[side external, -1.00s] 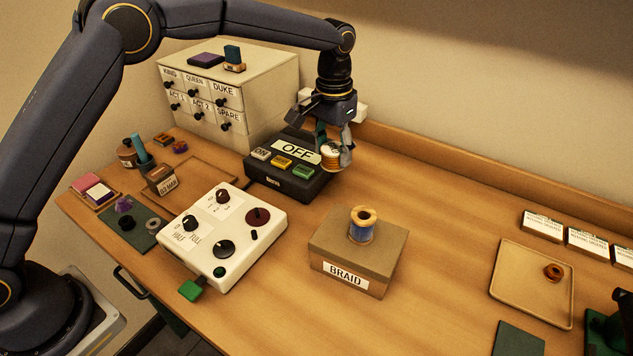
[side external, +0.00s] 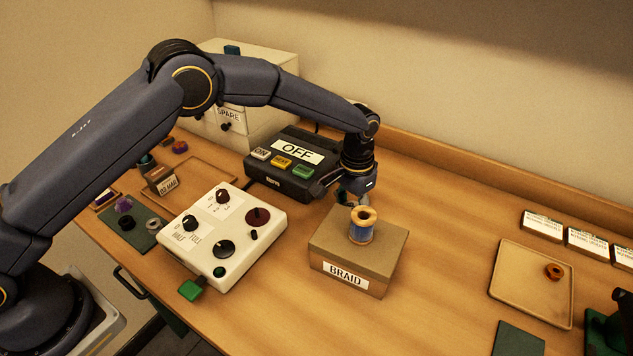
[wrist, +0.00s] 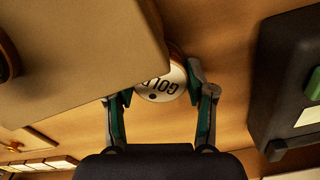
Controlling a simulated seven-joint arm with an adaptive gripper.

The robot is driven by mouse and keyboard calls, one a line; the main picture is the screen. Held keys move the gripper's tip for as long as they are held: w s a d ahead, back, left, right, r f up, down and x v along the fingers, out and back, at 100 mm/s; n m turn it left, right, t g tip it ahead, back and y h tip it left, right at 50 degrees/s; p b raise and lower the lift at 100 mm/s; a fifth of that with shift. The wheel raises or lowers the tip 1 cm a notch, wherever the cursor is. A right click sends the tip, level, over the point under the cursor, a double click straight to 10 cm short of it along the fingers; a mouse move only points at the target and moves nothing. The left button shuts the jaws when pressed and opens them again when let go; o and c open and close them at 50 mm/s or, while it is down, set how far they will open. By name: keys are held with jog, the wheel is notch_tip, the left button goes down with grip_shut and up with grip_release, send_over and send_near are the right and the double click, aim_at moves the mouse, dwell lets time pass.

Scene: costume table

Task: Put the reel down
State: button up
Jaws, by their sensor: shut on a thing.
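My gripper (side external: 349,199) is low behind the BRAID box in the side view. In the wrist view its two fingers (wrist: 162,96) are shut on a reel (wrist: 160,88) with a white end marked GOLD. The reel is between the box and the black OFF unit, above or on the wooden table; I cannot tell whether it touches the wood. In the side view the box and the gripper hide the reel.
The BRAID box (side external: 380,252) stands close beside the gripper, with a blue reel (side external: 361,229) on top. The black OFF unit (side external: 260,175) is on the other side. A white control box (side external: 255,255) stands left. Bare table lies right, before the tan tray (side external: 510,300).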

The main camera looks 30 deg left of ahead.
jog(key=o, duration=1.2)
jog(key=shift+f, duration=0.1)
